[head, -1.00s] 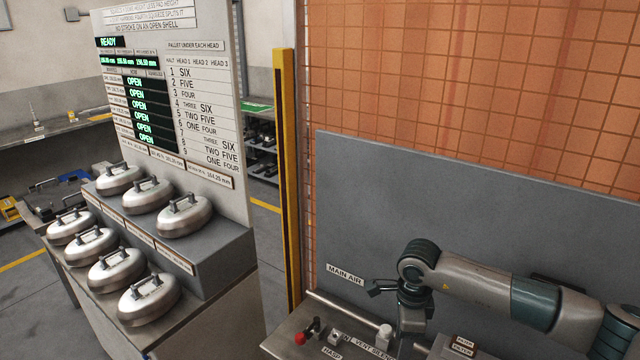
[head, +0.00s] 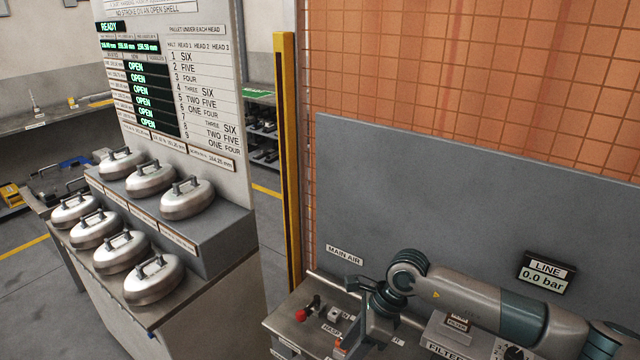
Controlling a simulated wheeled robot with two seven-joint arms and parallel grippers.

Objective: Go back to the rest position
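My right arm comes in from the lower right, with its wrist bent over the steel bench. My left gripper is not in view.
A red-knobbed valve (head: 303,314) sits on the bench (head: 283,325) just left of the gripper. A grey panel (head: 440,200) stands behind with a LINE 0.0 bar display (head: 547,273). Several steel lidded shells (head: 150,278) stand on the left console. A yellow post (head: 286,150) stands between.

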